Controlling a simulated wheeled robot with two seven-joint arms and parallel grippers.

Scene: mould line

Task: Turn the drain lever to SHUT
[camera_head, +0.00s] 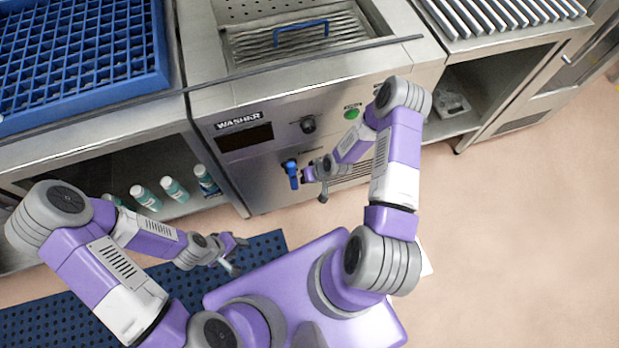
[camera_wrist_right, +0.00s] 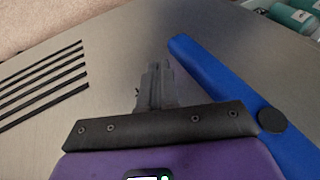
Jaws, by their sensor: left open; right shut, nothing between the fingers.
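The blue drain lever (camera_head: 293,175) is on the washer's front panel and points downward in the head view. Its markings cannot be read. In the right wrist view the lever (camera_wrist_right: 222,78) runs slantwise along the right side, with a dark round pivot (camera_wrist_right: 272,120). My right gripper (camera_head: 309,174) is just right of the lever. In the wrist view its fingers (camera_wrist_right: 157,72) are shut with nothing between them, and a gap shows between them and the lever. My left gripper (camera_head: 238,258) is open and empty, low over the dark blue mat, away from the washer.
The washer (camera_head: 265,185) has a dark display (camera_head: 244,138), a black knob (camera_head: 308,124) and a green button (camera_head: 351,113). Vent slots (camera_wrist_right: 45,85) show beside my right gripper. Several bottles (camera_head: 174,189) stand on the shelf at left. The floor at right is clear.

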